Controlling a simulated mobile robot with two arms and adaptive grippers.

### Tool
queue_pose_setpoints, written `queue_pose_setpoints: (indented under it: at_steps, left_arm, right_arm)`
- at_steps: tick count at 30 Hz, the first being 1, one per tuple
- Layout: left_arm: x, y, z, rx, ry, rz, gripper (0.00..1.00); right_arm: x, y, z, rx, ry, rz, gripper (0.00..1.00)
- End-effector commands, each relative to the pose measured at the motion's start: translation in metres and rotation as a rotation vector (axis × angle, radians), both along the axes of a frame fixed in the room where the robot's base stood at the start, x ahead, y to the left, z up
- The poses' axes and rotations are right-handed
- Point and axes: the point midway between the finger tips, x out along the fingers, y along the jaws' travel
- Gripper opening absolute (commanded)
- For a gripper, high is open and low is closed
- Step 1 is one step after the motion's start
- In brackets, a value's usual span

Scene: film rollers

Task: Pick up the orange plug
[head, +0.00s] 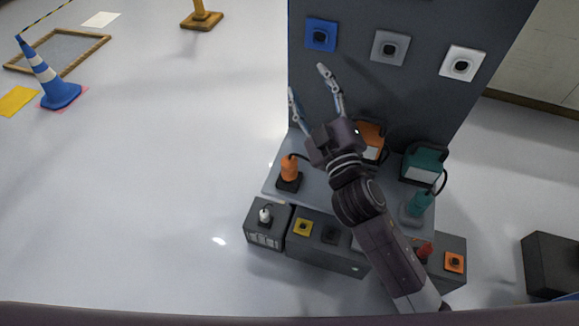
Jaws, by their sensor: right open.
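The orange plug (289,168) stands upright on a dark square base at the left part of the grey shelf (272,178). A dark cable runs from its top to the right, behind my arm. My right gripper (307,80) is open and empty, its two fingers spread and pointing up in the picture, in front of the dark panel's left edge. In the picture it lies above and slightly right of the orange plug, apart from it. My right arm hides part of the shelf and of an orange box (371,133). My left gripper is not in view.
The dark panel (400,95) carries a blue socket (321,35), a grey socket (390,47) and a white socket (463,63). A teal plug (419,202) and teal box (424,163) stand right. A white plug (265,215) sits lower left. The floor at left is largely open.

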Motion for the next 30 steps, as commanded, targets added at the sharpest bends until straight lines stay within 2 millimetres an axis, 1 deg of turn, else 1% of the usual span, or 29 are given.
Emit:
queue_pose_setpoints:
  at_steps: [1, 2, 3, 5, 6, 8, 9, 10, 11, 12, 14, 15, 17, 18, 20, 21, 22, 23, 24, 27, 30]
  left_arm:
    - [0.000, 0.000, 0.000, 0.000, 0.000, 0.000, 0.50]
    - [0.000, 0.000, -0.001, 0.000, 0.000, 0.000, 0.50]
    - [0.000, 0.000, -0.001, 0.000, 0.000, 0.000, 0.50]
    - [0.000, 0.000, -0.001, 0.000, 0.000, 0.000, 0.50]
    - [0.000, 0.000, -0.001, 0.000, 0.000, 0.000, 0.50]
    - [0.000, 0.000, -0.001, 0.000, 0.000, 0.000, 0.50]
    - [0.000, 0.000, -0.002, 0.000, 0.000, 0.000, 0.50]
    - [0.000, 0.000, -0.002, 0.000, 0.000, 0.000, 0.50]
    - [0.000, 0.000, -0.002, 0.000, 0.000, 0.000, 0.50]
    - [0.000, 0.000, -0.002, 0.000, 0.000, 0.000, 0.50]
    - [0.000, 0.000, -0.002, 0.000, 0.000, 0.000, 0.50]
    - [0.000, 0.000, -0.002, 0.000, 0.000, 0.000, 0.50]
    - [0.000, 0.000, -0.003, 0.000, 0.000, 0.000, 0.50]
    - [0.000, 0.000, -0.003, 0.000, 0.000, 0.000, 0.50]
    - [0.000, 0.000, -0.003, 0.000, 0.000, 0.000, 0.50]
    - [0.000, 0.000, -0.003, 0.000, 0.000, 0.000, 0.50]
    - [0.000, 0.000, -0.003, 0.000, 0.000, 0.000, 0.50]
    - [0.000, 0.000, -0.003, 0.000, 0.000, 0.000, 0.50]
    - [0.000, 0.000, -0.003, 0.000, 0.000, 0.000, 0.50]
    - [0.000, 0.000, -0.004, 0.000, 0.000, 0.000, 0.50]
    - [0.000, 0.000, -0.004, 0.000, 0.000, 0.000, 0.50]
  right_arm:
    - [-0.001, 0.032, 0.035, -0.063, -0.136, 0.083, 0.50]
    - [-0.006, 0.052, 0.052, -0.103, -0.217, 0.137, 0.50]
    - [-0.016, 0.079, 0.072, -0.160, -0.320, 0.211, 0.50]
    - [-0.036, 0.119, 0.094, -0.256, -0.470, 0.326, 0.50]
    - [-0.051, 0.144, 0.102, -0.327, -0.563, 0.407, 0.50]
    - [-0.077, 0.180, 0.105, -0.440, -0.693, 0.531, 0.50]
    - [-0.093, 0.200, 0.099, -0.522, -0.771, 0.616, 0.50]
    - [-0.105, 0.214, 0.093, -0.589, -0.827, 0.681, 0.50]
    - [-0.117, 0.226, 0.084, -0.657, -0.878, 0.746, 0.50]
    - [-0.130, 0.238, 0.067, -0.754, -0.938, 0.835, 0.50]
    - [-0.145, 0.249, 0.037, -0.908, -1.011, 0.968, 0.50]
    - [-0.151, 0.251, 0.013, -1.018, -1.047, 1.057, 0.50]
    - [-0.153, 0.244, -0.024, -1.195, -1.079, 1.188, 0.50]
    - [-0.150, 0.234, -0.048, -1.317, -1.085, 1.274, 0.50]
    - [-0.138, 0.210, -0.082, -1.507, -1.065, 1.397, 0.50]
    - [-0.127, 0.189, -0.101, -1.634, -1.032, 1.473, 0.50]
    - [-0.117, 0.172, -0.113, -1.725, -1.001, 1.524, 0.50]
    - [-0.107, 0.155, -0.122, -1.812, -0.964, 1.569, 0.50]
    - [-0.094, 0.132, -0.130, -1.917, -0.907, 1.620, 0.50]
    - [-0.067, 0.082, -0.139, -2.119, -0.763, 1.711, 0.50]
    - [-0.050, 0.048, -0.138, -2.241, -0.650, 1.756, 0.50]
